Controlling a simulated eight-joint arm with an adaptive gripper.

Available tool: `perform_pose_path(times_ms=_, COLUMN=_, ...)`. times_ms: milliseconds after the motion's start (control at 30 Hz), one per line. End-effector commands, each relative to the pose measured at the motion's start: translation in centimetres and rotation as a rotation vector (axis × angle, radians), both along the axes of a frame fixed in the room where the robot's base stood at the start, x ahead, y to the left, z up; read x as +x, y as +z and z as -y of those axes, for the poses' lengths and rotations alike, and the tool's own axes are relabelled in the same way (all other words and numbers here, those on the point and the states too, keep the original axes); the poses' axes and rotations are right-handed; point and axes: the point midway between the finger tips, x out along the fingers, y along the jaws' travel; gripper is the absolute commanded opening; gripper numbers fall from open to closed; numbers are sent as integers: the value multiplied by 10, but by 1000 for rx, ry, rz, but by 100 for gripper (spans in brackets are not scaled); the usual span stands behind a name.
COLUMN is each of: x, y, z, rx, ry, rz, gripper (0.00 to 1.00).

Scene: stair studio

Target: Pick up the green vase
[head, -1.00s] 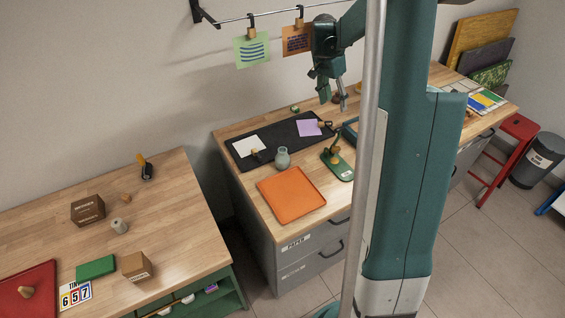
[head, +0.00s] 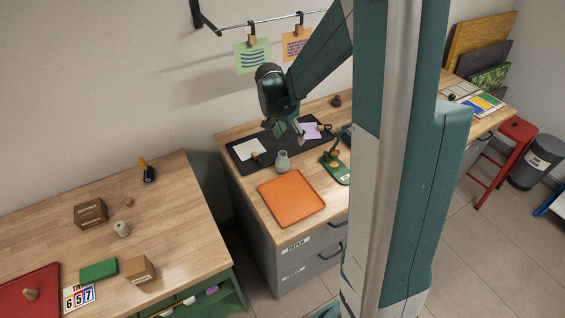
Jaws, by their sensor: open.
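The green vase (head: 283,162) is small, pale grey-green and round-bodied with a narrow neck. It stands upright at the front edge of the black mat, just behind the orange tray. My gripper (head: 289,134) is open and empty. In the picture it appears above and slightly right of the vase, over the mat, apart from it. The exact height and distance between them cannot be told from this view.
An orange tray (head: 291,199) lies in front of the vase. A green stand-like tool (head: 336,168) is to its right. A white paper (head: 249,149) and a purple paper (head: 310,131) lie on the black mat (head: 270,147). Pegged cards hang on the rail behind.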

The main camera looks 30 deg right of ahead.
Motion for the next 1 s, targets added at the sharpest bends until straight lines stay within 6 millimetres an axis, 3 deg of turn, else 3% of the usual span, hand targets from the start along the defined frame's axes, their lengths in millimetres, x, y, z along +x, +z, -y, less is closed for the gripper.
perform_pose_path(times_ms=33, x=-5, y=-6, z=-16, rx=-8, ry=15, rz=9, gripper=54)
perform_pose_path(times_ms=133, x=-14, y=-17, z=-41, rx=-23, ry=36, rz=27, gripper=54)
perform_pose_path(times_ms=333, x=-28, y=-32, z=-70, rx=-40, ry=61, rz=53, gripper=54)
perform_pose_path(times_ms=1000, x=-31, y=-42, z=-74, rx=-43, ry=66, rz=59, gripper=54)
